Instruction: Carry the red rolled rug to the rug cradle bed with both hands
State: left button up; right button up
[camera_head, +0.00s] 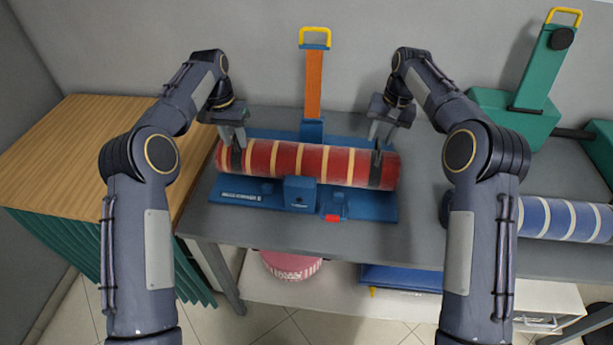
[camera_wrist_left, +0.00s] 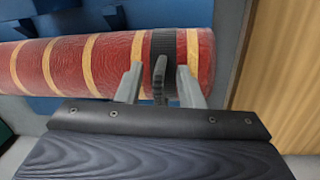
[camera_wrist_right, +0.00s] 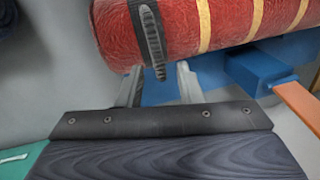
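The red rolled rug (camera_head: 300,161) has cream stripes and a dark strap near each end. It lies lengthwise over the blue cradle bed (camera_head: 240,190) on the grey table; the exact contact underneath is hidden. My left gripper (camera_head: 234,134) is open above the left strap. In the left wrist view its fingers (camera_wrist_left: 160,88) stand apart on either side of the strap's raised black loop (camera_wrist_left: 160,72). My right gripper (camera_head: 382,132) is open above the right strap. In the right wrist view its fingers (camera_wrist_right: 159,86) flank the lower end of the black loop (camera_wrist_right: 153,42), with gaps on both sides.
An orange upright lever (camera_head: 314,85) with a yellow handle stands behind the rug. A blue striped roll (camera_head: 562,218) and a green device (camera_head: 530,95) are at the right. A wooden-topped cabinet (camera_head: 90,145) adjoins at the left. The table's front strip is clear.

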pick_arm(q)
notch_tip(320, 180, up, 7)
jog(key=shift+w+a+r, duration=0.15)
jog(key=shift+a+r, duration=0.05)
jog(key=shift+a, duration=0.25)
pick_arm(e)
notch_tip(320, 180, up, 7)
jog(key=d, duration=0.1)
jog(key=shift+s+r, duration=0.15)
jog(key=shift+r, duration=0.05)
dwell(0.5)
